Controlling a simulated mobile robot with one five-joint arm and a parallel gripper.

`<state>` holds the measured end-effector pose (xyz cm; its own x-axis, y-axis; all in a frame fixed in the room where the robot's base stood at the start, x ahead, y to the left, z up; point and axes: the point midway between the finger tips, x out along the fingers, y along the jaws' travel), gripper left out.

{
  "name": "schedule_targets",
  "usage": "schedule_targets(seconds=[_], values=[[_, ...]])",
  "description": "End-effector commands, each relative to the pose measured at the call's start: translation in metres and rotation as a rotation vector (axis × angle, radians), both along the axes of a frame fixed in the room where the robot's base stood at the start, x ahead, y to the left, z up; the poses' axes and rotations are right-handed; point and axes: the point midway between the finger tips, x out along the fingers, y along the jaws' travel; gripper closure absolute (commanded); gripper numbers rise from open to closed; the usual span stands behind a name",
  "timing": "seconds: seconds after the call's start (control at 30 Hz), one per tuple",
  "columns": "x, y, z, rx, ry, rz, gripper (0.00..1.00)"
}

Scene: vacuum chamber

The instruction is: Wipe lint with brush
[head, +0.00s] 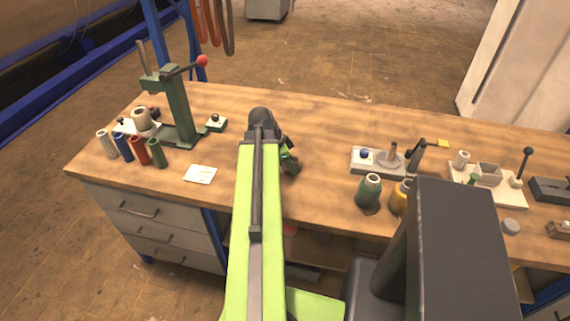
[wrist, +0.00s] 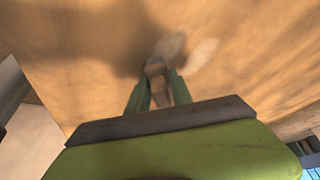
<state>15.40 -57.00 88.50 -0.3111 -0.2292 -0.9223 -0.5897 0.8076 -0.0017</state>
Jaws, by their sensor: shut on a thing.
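My gripper (head: 289,161) is over the middle of the wooden workbench (head: 325,130), partly hidden behind my arm in the head view. In the wrist view its two green fingers (wrist: 157,88) are shut on a brown, wooden-looking piece, which I take to be the brush (wrist: 156,71). Its far end is blurred and lies close to the bench top. Pale, whitish patches, perhaps lint (wrist: 203,53), show just beyond the fingertips. I cannot tell whether the brush touches them or the bench.
A green press with a red knob (head: 178,105) and several coloured cylinders (head: 140,150) stand at the left. A white card (head: 200,174) lies left of my arm. Green and yellow spools (head: 369,190) and small fixtures (head: 378,160) fill the right. The bench behind my gripper is clear.

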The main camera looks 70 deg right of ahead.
Motion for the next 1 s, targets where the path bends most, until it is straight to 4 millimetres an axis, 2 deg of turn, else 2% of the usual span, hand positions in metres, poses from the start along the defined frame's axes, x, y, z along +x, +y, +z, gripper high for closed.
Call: schedule_targets(seconds=[0.27, 0.47, 0.8, 1.0], values=[[0.001, -0.015, 0.002, 0.001, 0.001, 0.000, 1.00], [0.003, -0.015, 0.001, 0.001, 0.001, 0.000, 1.00], [0.034, -0.013, -0.002, 0.002, -0.001, 0.002, 1.00], [0.039, -0.012, -0.002, 0.003, -0.003, 0.001, 1.00]])
